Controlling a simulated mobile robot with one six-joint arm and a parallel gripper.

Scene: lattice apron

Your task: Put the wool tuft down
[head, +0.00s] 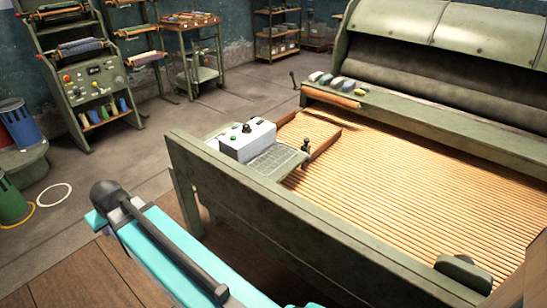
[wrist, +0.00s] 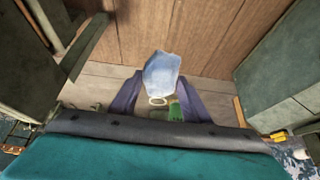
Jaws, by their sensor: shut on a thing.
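The wool tuft (wrist: 162,68) is a pale blue, faceted lump in the middle of the wrist view. My gripper (wrist: 160,86) has its two dark purple fingers on either side of it and is shut on it. The tuft's lower part, between the fingers, is partly hidden. Brown wooden boards (wrist: 150,25) show behind it; I cannot tell how far off they are. In the head view neither the tuft nor the fingers can be made out; only my teal arm shows at the lower left.
A green machine with a slatted lattice apron (head: 420,185) fills the right. A control box (head: 247,140) sits at its near corner. Several coloured lumps (head: 335,82) lie on the far ledge. A green rail (head: 290,215) edges the near side. A pale ring (head: 54,195) lies on open floor at left.

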